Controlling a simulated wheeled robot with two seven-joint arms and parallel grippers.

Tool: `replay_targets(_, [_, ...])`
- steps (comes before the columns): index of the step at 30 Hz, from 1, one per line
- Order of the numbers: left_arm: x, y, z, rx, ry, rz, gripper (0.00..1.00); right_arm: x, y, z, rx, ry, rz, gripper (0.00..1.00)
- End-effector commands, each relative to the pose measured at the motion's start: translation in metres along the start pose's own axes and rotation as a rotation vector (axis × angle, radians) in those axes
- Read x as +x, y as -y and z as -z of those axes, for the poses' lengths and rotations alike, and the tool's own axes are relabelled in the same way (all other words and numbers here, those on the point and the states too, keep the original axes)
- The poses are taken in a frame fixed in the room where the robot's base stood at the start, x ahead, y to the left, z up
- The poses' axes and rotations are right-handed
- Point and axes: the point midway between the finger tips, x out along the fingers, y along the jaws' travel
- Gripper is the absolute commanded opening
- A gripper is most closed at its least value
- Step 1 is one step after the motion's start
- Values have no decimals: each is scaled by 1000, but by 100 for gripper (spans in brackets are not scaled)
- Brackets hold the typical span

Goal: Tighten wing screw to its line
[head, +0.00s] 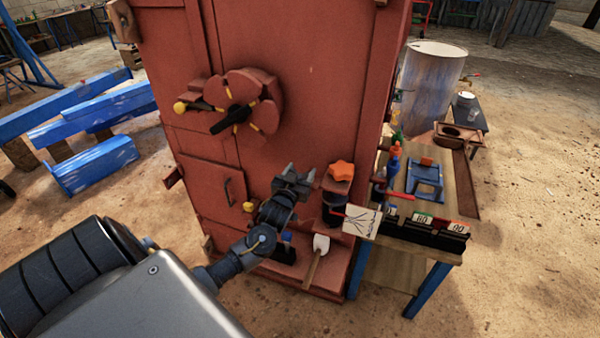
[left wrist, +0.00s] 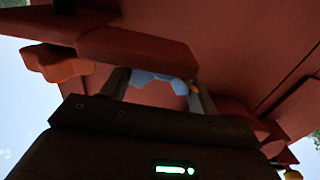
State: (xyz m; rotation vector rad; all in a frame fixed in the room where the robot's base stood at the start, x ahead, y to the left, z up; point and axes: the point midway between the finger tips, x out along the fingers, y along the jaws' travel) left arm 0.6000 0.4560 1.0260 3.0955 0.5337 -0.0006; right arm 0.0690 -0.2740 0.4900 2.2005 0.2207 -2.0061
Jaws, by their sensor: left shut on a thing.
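My left gripper (head: 292,177) is at the red crusher's front face, left of the orange star-shaped knob (head: 341,171). In the left wrist view its two fingers (left wrist: 159,94) stand on either side of a light blue winged piece (left wrist: 158,80), and they are shut on it. This looks like the wing screw. In the head view the gripper hides it. A small yellow-orange mark (left wrist: 193,88) shows beside it in the left wrist view. I cannot make out a line on the screw. My right gripper is not in view.
The red crusher (head: 330,80) carries a large handwheel (head: 250,100) above the gripper. A white-headed tool (head: 318,250) leans low on its front. A workbench (head: 460,190) with a blue stand and labelled bins is at the right. Blue beams (head: 95,165) lie at the left.

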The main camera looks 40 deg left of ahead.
Motion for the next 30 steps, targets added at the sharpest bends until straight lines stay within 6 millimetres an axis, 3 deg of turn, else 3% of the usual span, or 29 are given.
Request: replay_targets(30, [1,1,0,1,-1,-506,37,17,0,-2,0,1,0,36])
